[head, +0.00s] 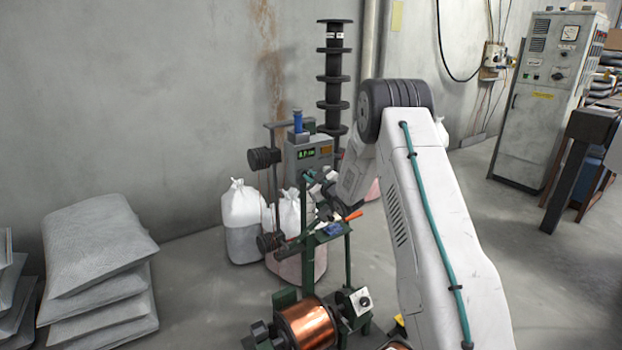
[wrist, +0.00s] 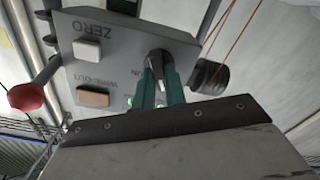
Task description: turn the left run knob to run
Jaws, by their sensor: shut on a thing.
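The run knob (wrist: 156,60) is a dark knob with a pale pointer on a grey control panel (wrist: 120,72), which appears upside down in the wrist view. My gripper (wrist: 160,82) has its teal fingers shut on the knob, one on each side. The lettering beside the knob is mostly hidden, so its exact setting is unclear. In the head view, the grey control box (head: 302,160) with a green display stands on the winding machine; my gripper (head: 310,178) is at its lower front. The knob is hidden there.
A white button (wrist: 87,49) marked ZERO and a tan button (wrist: 93,97) marked WIRE OUT are close to my fingers. A copper spool (head: 308,325) sits low on the machine. Grey sacks (head: 100,240) lie at left; a tall control cabinet (head: 540,100) stands at right.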

